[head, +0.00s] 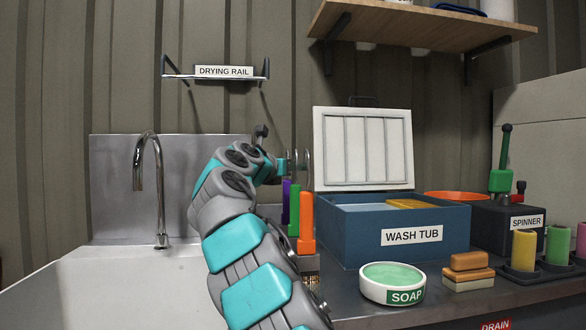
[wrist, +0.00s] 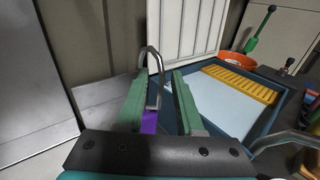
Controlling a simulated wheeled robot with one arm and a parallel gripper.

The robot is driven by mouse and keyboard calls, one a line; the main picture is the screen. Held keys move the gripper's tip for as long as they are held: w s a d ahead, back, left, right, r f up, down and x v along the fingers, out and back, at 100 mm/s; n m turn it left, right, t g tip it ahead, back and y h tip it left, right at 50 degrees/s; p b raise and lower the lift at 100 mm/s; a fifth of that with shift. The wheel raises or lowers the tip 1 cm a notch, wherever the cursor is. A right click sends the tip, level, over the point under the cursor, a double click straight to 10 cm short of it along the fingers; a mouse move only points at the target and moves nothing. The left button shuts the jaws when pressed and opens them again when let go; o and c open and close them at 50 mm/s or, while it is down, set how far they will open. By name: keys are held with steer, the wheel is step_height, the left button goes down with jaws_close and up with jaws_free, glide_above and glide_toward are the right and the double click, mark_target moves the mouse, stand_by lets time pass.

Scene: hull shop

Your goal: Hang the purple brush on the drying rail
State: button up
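The purple brush (head: 286,203) stands upright beside the wash tub in the head view, partly hidden by my arm and the green brush. In the wrist view, its metal hook and purple handle (wrist: 150,121) show between the fingers of my gripper (wrist: 160,88). The fingers are apart, with a visible gap between the handle and the right finger. In the head view my gripper (head: 283,165) is at the hook's height. The drying rail (head: 215,77), a labelled wall-mounted metal bar, is at the upper left and looks empty.
A green brush (head: 294,212) and an orange brush (head: 307,220) stand close beside the purple one. The blue wash tub (head: 345,234) with its raised white lid (head: 361,146) is right of them. A tall tap (head: 160,190) rises at the sink on the left.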

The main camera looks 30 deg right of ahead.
steer(key=shift+r, duration=0.15)
steer(key=v, duration=1.2)
steer(key=shift+b, duration=0.45)
